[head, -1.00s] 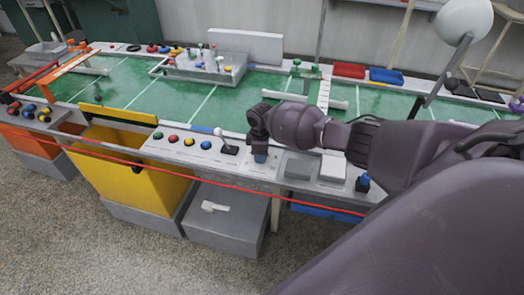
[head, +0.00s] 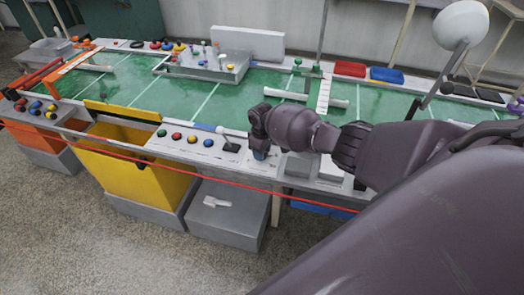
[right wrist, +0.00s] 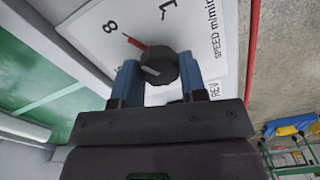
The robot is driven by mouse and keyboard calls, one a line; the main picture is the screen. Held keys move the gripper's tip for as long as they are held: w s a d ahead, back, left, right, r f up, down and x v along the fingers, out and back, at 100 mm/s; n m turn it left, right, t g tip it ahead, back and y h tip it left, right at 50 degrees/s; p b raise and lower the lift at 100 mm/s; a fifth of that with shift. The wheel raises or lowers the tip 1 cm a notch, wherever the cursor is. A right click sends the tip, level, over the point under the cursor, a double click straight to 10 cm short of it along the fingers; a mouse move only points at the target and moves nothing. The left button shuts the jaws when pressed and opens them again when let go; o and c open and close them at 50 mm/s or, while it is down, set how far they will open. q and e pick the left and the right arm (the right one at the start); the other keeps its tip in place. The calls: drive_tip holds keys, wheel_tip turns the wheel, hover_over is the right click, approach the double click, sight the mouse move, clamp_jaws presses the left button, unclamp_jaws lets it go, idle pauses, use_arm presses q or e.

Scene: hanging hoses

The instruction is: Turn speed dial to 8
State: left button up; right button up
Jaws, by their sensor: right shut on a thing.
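The speed dial (right wrist: 158,66) is a dark round knob on a white plate (right wrist: 88,42) in the right wrist view. A red line (right wrist: 134,42) at its edge points toward the printed 8 (right wrist: 109,27). The plate also shows a 7-like figure, "SPEED m/min" and part of "REV". My right gripper (right wrist: 159,80) is shut on the dial, with one blue finger on each side of it. In the head view my right gripper (head: 260,153) is at the front edge of the console and hides the dial. My left gripper is in neither view.
A black lever (head: 231,146) and several coloured buttons (head: 192,139) lie left of my gripper. The green table (head: 205,100) stretches behind it, with a grey box (head: 205,65) on top. A red cord (head: 240,185) runs along the front, before a yellow bin (head: 125,180).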

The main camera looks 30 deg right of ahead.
drive_tip(key=o, duration=0.9)
drive_tip(key=shift+o, duration=0.2)
drive_tip(key=shift+r, duration=0.55)
wheel_tip(320, 180, up, 8)
drive_tip(key=shift+r+p, duration=0.1)
drive_tip(key=shift+p, duration=0.8)
drive_tip(key=shift+r, duration=0.75)
